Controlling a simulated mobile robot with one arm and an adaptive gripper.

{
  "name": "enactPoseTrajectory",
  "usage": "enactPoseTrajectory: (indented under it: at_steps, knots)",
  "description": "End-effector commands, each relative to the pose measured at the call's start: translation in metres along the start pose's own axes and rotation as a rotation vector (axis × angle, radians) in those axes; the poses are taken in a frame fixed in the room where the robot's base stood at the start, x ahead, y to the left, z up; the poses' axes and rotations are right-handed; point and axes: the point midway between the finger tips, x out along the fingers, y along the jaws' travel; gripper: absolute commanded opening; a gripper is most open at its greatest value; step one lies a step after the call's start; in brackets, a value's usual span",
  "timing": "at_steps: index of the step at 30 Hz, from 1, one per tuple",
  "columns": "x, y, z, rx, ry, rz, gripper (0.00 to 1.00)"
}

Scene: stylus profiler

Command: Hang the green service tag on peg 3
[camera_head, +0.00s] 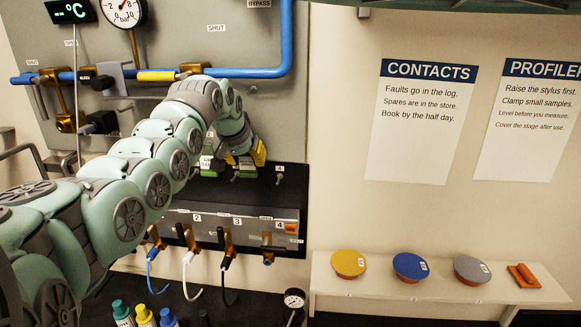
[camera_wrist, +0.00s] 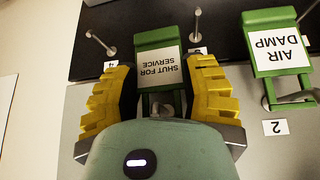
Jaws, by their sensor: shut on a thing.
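My gripper (camera_wrist: 165,75) has its yellow fingers shut on the green service tag (camera_wrist: 148,40), lettered SHUT FOR SERVICE, which appears upside down in the wrist view. The tag's frame end lies between the fingers. Peg 4 (camera_wrist: 100,43) is to the left, also bare. I cannot tell the tag's depth from the board.
A green AIR DAMP tag (camera_wrist: 275,40) hangs close by, near the label 2 (camera_wrist: 275,127). The black board (camera_head: 294,200) sits above a valve row with hoses. A blue pipe (camera_head: 250,72) runs above my wrist. A shelf (camera_head: 430,295) with coloured discs is at the right.

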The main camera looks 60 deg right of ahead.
Motion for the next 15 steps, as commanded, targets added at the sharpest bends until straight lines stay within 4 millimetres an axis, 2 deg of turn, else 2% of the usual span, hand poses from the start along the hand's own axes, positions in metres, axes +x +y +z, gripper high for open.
enactPoseTrajectory:
  at_steps: [14, 15]
  knots:
    - [0.0017, -0.0012, 0.0012, -0.002, 0.0, -0.001, 0.02]
    - [0.0017, -0.0011, 0.0012, -0.001, 0.0, -0.001, 0.52]
